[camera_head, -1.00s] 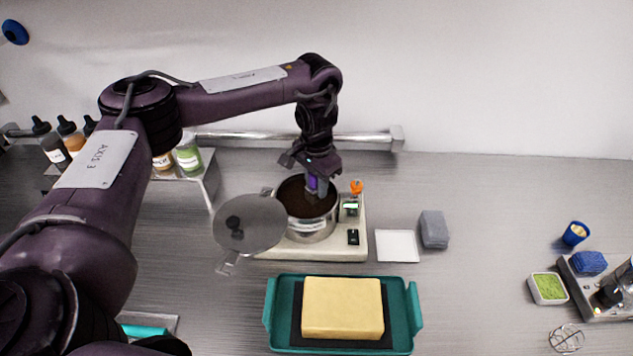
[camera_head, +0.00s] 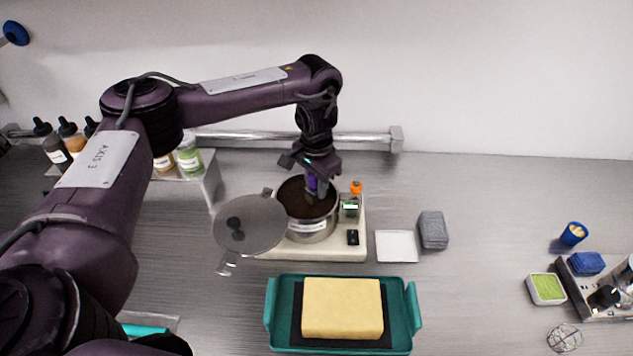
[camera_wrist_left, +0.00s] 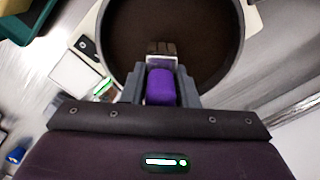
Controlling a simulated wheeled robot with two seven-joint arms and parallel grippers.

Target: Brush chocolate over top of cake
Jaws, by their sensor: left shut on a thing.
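A yellow rectangular cake (camera_head: 342,308) sits on a dark mat in a teal tray (camera_head: 272,318). A metal pot (camera_head: 311,232) of dark brown chocolate (camera_head: 296,197) stands on a white warmer behind the tray. My left gripper (camera_head: 313,184) reaches down over the pot and is shut on a purple-handled brush (camera_head: 311,185). In the left wrist view the purple handle (camera_wrist_left: 160,87) sits between the fingers, with a metal band beyond it over the chocolate (camera_wrist_left: 130,35). The bristles cannot be made out. No chocolate shows on the cake. My right gripper is not in view.
A round grey lid (camera_head: 255,225) lies left of the pot. A white square dish (camera_head: 396,246) and a grey block (camera_head: 433,230) are to the right. Bottles stand on a shelf (camera_head: 205,178) at back left.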

